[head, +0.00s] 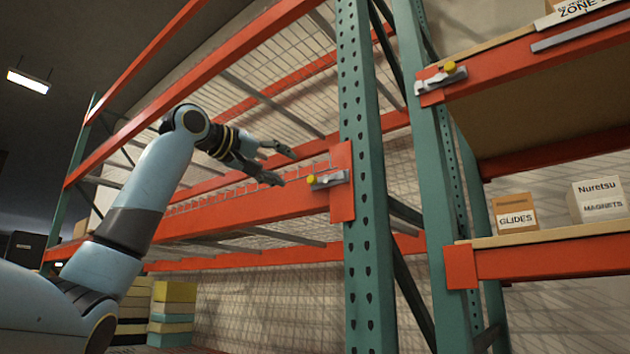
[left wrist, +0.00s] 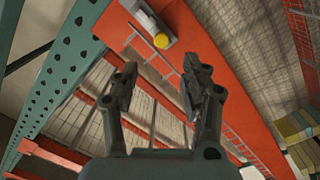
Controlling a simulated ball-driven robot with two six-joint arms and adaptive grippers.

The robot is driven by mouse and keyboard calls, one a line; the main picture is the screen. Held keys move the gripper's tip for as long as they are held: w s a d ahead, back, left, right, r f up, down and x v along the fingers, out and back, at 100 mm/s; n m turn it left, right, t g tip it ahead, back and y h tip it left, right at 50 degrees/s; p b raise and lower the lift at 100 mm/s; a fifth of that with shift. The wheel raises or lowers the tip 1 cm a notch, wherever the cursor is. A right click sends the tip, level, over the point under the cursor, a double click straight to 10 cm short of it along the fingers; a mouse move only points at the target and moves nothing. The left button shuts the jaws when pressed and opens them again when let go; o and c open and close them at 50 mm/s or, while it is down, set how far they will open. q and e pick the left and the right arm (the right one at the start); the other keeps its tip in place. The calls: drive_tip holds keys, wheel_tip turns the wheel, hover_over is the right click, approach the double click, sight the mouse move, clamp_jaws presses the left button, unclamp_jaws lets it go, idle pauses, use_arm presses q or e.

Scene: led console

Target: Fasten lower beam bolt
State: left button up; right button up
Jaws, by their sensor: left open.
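The lower beam bolt (head: 327,180) is a grey metal latch with a yellow knob, on the orange end plate (head: 342,160) of the lower beam where it meets the green post (head: 362,220). The bolt also shows at the top of the left wrist view (left wrist: 147,22), with its yellow knob (left wrist: 161,41). My left gripper (head: 285,166) is open and empty, just left of the bolt and apart from it. In the left wrist view its two fingers (left wrist: 158,82) point up toward the bolt. My right gripper is in neither view.
A second bolt with a yellow knob (head: 441,78) sits on an upper beam of the right rack. The lower orange beam (head: 240,215) runs left from the post. Stacked boxes (head: 172,315) stand below.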

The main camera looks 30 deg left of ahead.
sight(310, 180)
use_arm(q)
drive_tip(key=w+p, duration=0.1)
drive_tip(key=w, duration=0.2)
drive_tip(key=w+d+p, duration=0.1)
drive_tip(key=w, duration=0.5)
drive_tip(key=shift+w+d+f+p, duration=0.1)
drive_tip(key=shift+w+d+p, duration=0.15)
drive_tip(key=shift+p, duration=0.15)
drive_tip(key=shift+w+f, duration=0.1)
drive_tip(key=shift+w, duration=0.35)
drive_tip(key=shift+c, duration=0.2)
clamp_jaws()
